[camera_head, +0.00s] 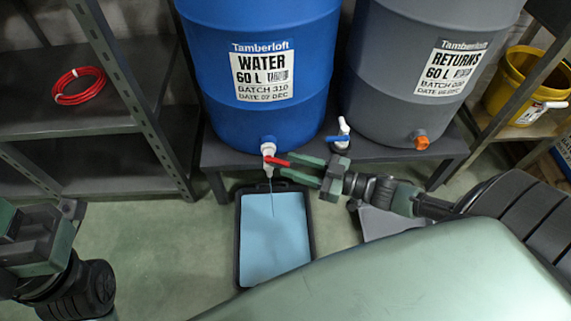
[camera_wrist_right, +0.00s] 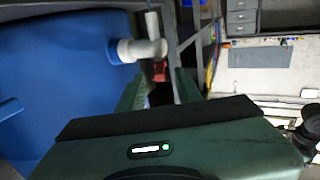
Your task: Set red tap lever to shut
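The blue WATER drum (camera_head: 262,75) has a white tap (camera_head: 268,148) low on its front. The tap's red lever (camera_head: 276,161) points out to the right, and a thin stream runs down from the spout. My right gripper (camera_head: 286,167) comes in from the right, its two green fingers apart at the lever's end. In the right wrist view the red lever (camera_wrist_right: 160,71) shows between and beyond the open fingers (camera_wrist_right: 158,88); contact cannot be told. The white tap (camera_wrist_right: 142,50) is just above. My left gripper (camera_head: 68,214) is at the left edge, its fingers unclear.
A black-rimmed tray (camera_head: 238,240) of pale blue liquid lies below the tap. The grey RETURNS drum (camera_head: 425,70) stands right, with an orange tap (camera_head: 420,140). Shelves (camera_head: 125,85) flank the left; a yellow bucket (camera_head: 525,85) sits right.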

